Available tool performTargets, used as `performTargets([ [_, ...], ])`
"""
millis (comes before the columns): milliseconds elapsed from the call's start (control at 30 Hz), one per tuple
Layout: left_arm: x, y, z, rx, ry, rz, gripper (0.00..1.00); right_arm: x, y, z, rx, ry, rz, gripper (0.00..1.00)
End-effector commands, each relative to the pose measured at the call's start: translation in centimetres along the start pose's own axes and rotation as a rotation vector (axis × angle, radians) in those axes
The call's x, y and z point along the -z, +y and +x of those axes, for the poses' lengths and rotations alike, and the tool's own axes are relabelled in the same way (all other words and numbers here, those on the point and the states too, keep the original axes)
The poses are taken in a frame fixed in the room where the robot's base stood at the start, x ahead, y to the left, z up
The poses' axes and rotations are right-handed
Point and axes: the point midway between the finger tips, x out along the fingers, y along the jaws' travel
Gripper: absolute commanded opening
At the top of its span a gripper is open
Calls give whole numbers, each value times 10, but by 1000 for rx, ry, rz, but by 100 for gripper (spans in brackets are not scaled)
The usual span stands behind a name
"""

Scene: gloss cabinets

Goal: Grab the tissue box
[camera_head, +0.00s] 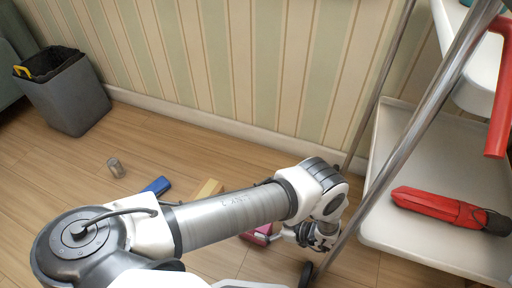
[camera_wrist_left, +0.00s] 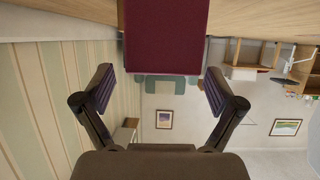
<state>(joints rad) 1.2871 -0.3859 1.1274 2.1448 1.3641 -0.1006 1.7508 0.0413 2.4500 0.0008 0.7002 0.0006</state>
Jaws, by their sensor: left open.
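A dark red box (camera_wrist_left: 166,36), which looks like the tissue box, fills the top middle of the left wrist view. In the head view a pinkish-red box (camera_head: 257,235) shows on the floor below my left forearm, partly hidden by it. My left gripper (camera_head: 318,240) is low near the floor, to the right of that box. In the left wrist view the left gripper (camera_wrist_left: 158,82) is open, with one finger to each side of the box's near edge. My right gripper is not in view.
A white shelf cart (camera_head: 392,150) with metal legs stands close right of my left gripper, holding a red umbrella (camera_head: 440,208). A blue item (camera_head: 157,186), a can (camera_head: 116,167) and a wooden block (camera_head: 208,189) are on the floor. A grey bin (camera_head: 66,95) stands far left.

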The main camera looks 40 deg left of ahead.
Motion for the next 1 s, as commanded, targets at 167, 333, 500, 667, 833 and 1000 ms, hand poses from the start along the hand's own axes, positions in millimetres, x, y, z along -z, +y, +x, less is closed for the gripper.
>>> performTargets([
  [167, -5, -2, 35, 2, 1, -1, 94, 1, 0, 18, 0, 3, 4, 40],
  [333, -2, -2, 43, -1, -1, -1, 94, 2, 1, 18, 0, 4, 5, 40],
  [500, -2, -2, 43, -1, -1, -1, 80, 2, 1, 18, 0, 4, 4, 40],
  [667, -2, -2, 43, -1, -1, -1, 23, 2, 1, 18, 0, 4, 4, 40],
  [833, -2, -2, 43, 0, -2, 0, 7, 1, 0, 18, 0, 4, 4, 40],
  [1000, -3, -3, 43, 0, -3, 0, 7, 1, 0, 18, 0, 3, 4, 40],
])
